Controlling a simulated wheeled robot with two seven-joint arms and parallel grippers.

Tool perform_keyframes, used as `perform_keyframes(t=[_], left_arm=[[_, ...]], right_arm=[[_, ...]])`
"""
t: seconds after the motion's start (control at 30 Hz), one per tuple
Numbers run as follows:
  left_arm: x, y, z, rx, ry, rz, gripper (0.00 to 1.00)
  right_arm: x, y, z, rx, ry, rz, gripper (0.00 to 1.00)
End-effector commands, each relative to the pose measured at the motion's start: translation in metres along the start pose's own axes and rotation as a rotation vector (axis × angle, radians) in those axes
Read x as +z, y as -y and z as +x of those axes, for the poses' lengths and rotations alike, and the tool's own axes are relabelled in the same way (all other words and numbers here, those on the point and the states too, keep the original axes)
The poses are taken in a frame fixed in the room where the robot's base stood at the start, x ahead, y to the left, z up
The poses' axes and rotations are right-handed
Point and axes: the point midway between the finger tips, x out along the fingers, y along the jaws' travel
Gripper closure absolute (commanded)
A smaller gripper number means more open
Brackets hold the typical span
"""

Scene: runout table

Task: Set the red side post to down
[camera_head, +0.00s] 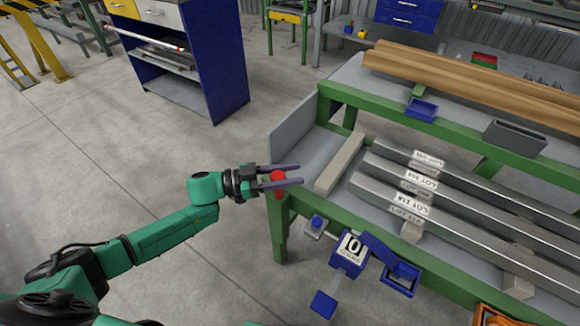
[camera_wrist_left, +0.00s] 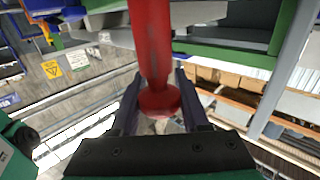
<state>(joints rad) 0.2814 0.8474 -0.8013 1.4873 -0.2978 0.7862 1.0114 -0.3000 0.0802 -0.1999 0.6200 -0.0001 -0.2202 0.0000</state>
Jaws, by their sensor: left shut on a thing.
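The red side post (camera_head: 277,179) stands at the near left corner of the green-framed runout table (camera_head: 300,205). In the head view only a short red part shows between the fingers of my left gripper (camera_head: 299,174). In the left wrist view the red post (camera_wrist_left: 150,40) is a long shaft with a round, wider knob at its end. It lies between the two dark fingers of my left gripper (camera_wrist_left: 157,85), which is shut on it. How high the post stands above the frame is hard to tell. My right gripper is not in view.
Several grey bars (camera_head: 450,210) with paper labels lie on the table, right of a beige block (camera_head: 338,163). A blue counter box (camera_head: 350,248) and a small blue tray (camera_head: 402,277) hang at the near side.

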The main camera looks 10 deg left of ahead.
Motion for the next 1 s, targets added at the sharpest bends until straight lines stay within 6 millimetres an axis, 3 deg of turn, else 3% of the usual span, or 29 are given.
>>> perform_keyframes(t=[0.43,0.47,0.5,0.53,0.87,1.0], left_arm=[[0.010,-0.001,0.000,0.000,0.005,-0.002,1.00],[0.010,-0.001,0.000,0.000,0.005,-0.002,0.47],[0.010,-0.001,0.000,0.000,0.005,-0.003,0.32],[0.010,-0.001,0.000,0.000,0.005,-0.002,0.24],[0.008,0.000,-0.002,0.000,0.002,-0.001,0.24],[0.009,0.000,-0.022,-0.002,0.006,-0.002,0.24]], right_arm=[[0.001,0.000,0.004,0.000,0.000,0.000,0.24],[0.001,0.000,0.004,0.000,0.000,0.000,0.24],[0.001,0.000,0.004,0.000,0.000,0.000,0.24],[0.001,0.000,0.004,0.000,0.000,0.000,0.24],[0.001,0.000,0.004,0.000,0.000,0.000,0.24],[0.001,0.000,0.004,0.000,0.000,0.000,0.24]])
